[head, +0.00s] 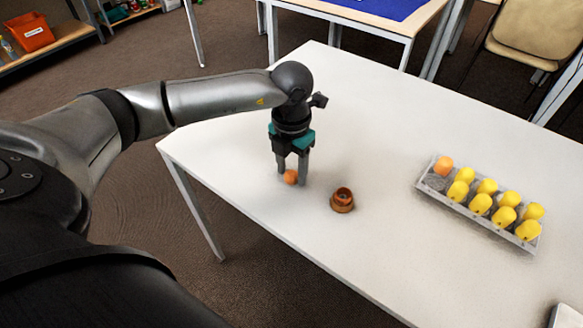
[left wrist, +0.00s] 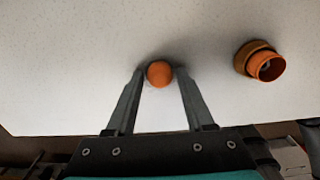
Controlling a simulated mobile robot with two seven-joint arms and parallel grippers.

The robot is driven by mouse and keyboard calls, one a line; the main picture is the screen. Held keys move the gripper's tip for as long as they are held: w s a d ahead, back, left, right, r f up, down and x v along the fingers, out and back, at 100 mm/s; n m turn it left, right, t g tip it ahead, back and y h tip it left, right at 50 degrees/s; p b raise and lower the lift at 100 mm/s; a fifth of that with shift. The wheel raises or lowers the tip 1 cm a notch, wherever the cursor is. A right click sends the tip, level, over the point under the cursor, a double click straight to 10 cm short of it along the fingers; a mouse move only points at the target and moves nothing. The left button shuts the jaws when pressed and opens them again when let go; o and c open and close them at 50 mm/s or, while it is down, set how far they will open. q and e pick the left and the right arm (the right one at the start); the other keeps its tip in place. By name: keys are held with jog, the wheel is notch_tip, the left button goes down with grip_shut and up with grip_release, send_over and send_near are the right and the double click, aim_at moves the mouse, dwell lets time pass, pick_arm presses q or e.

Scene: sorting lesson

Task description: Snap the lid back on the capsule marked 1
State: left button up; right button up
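The lid is a small rounded orange piece (head: 290,177), low over or on the white table. In the left wrist view the lid (left wrist: 159,73) sits between my left fingertips (left wrist: 160,76), with no clear gap on either side. My left gripper (head: 292,174) points down and looks shut on it; a gap beneath the lid cannot be made out. The open capsule body (head: 342,201), orange-brown with a wider ring round it, stands a little right of the gripper. It also shows in the left wrist view (left wrist: 267,66). No number is legible. My right gripper is out of view.
A grey tray (head: 476,212) at the right holds several yellow capsules (head: 481,204) and one orange one (head: 443,165), with an empty-looking place beside the orange one. The table (head: 385,130) is clear between capsule body and tray.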

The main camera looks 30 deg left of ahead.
pick_arm(q)
jog(key=c, duration=0.6)
jog(key=shift+o, duration=0.2)
notch_tip(320, 180, up, 7)
jog(key=p, duration=0.6)
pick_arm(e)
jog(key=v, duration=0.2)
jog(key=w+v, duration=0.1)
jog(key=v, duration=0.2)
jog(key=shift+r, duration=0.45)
